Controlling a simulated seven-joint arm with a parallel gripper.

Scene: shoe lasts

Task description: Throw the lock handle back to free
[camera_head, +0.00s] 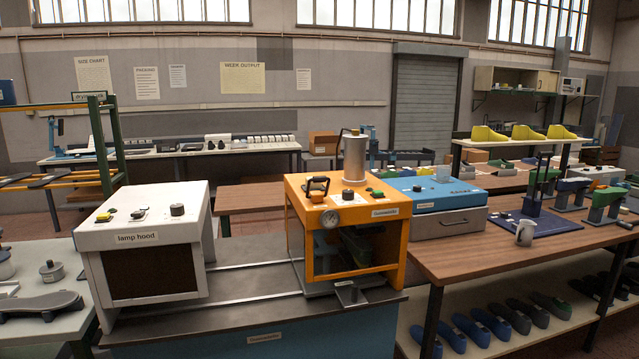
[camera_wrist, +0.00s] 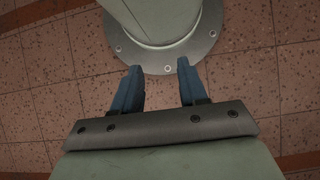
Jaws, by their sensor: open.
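An orange press box (camera_head: 295,205) stands on the steel-topped bench in the middle of the head view. Whether this handle is locked or free I cannot tell. Inside the box's open front a green shoe last (camera_head: 357,245) shows partly. My gripper (camera_wrist: 158,72) is open and empty in the wrist view, with two blue fingers apart above the tiled floor. It is not in the head view.
A white lamp hood box (camera_head: 140,240) stands left of the press on the steel top (camera_head: 250,280). A blue-lidded case (camera_head: 435,195) is close on the right. A wooden table (camera_head: 470,258) there holds a mug (camera_head: 525,233) and stands with lasts.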

